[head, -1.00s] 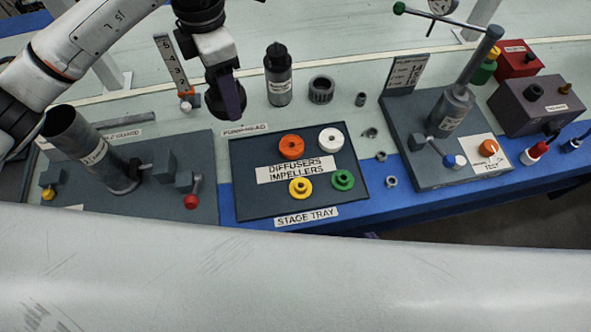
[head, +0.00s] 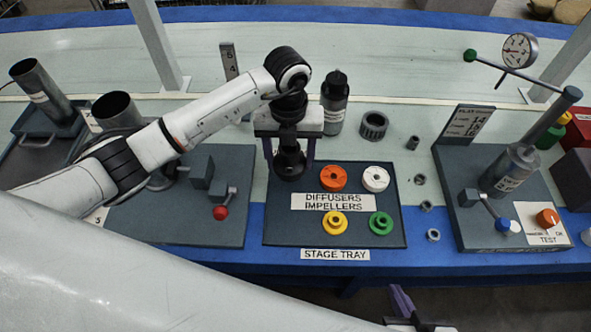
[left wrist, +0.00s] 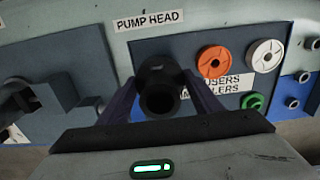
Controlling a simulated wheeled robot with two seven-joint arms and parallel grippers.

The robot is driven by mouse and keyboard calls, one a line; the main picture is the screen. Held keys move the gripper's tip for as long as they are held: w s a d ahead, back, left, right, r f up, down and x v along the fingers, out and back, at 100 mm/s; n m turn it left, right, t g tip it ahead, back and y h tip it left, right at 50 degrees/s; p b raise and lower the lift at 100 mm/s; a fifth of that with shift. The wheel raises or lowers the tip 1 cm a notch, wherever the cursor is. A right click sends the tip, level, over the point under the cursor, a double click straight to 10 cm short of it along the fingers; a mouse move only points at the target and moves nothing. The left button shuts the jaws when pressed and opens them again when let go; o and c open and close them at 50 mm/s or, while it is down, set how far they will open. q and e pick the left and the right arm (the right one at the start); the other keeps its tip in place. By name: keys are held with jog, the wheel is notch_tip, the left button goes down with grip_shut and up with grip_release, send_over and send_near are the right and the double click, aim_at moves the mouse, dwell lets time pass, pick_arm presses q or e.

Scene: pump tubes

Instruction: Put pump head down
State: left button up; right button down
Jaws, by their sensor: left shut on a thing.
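My left gripper (head: 290,158) is shut on the pump head (head: 289,165), a small black hollow piece, near the back left corner of the stage tray (head: 283,230). In the left wrist view the pump head (left wrist: 160,98) sits between the two purple fingers, its round opening facing the camera. The PUMP HEAD label (left wrist: 149,20) lies just behind the tray. I cannot tell whether the pump head touches the surface below. My right gripper (head: 405,308) shows only in part at the bottom edge, with one purple finger visible.
The tray holds an orange ring (head: 333,178), a white ring (head: 375,179), a yellow ring (head: 335,223) and a green ring (head: 381,223). A dark labelled bottle (head: 335,105) and a ribbed black collar (head: 373,126) stand behind. A test stand (head: 510,172) is at the right.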

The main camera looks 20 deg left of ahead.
aim_at(290, 169)
pick_arm(q)
jog(key=shift+f, duration=1.95)
jog(key=shift+f, duration=0.1)
jog(key=o, duration=1.2)
jog(key=shift+f, duration=0.1)
notch_tip(290, 169, up, 12)
jog(key=shift+r, duration=0.2)
